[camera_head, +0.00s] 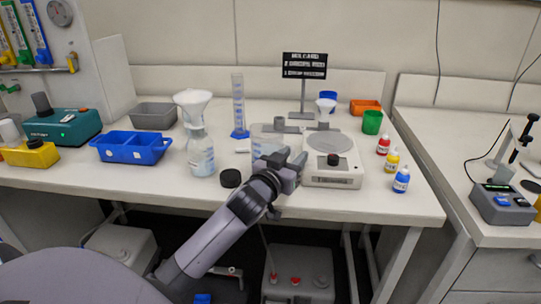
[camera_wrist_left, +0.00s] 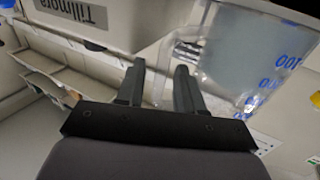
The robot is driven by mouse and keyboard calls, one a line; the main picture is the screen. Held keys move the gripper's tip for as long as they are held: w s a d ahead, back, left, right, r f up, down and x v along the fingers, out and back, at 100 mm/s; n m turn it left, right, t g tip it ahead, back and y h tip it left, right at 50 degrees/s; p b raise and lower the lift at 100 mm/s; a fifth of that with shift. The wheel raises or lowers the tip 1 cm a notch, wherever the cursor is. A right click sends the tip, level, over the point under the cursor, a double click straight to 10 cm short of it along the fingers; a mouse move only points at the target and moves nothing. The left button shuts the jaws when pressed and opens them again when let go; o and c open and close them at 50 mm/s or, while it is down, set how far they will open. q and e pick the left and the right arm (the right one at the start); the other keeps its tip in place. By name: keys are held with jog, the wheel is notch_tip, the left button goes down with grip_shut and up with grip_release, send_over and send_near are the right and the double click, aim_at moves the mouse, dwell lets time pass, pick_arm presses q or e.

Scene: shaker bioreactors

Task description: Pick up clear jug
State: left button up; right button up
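The clear jug (camera_head: 262,135) stands on the white bench, partly hidden behind my left gripper (camera_head: 287,165) in the head view. In the left wrist view the jug (camera_wrist_left: 240,65) is see-through with blue markings and fills the upper right. My left gripper (camera_wrist_left: 160,85) has its two dark fingers apart. The jug's clear handle (camera_wrist_left: 162,72) appears between or just beyond the fingertips; I cannot tell whether they touch it. My right gripper is not in view.
A white device with a round plate (camera_head: 330,180) stands close right of the gripper. A flask with a funnel (camera_head: 200,155) and a black cap (camera_head: 230,178) are left of the jug. A graduated cylinder (camera_head: 238,105) is behind. Small bottles (camera_head: 401,180) stand near the right edge.

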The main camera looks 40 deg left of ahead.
pick_arm(q)
grip_shut()
jog(key=shift+r, duration=0.1)
jog(key=shift+r, duration=0.15)
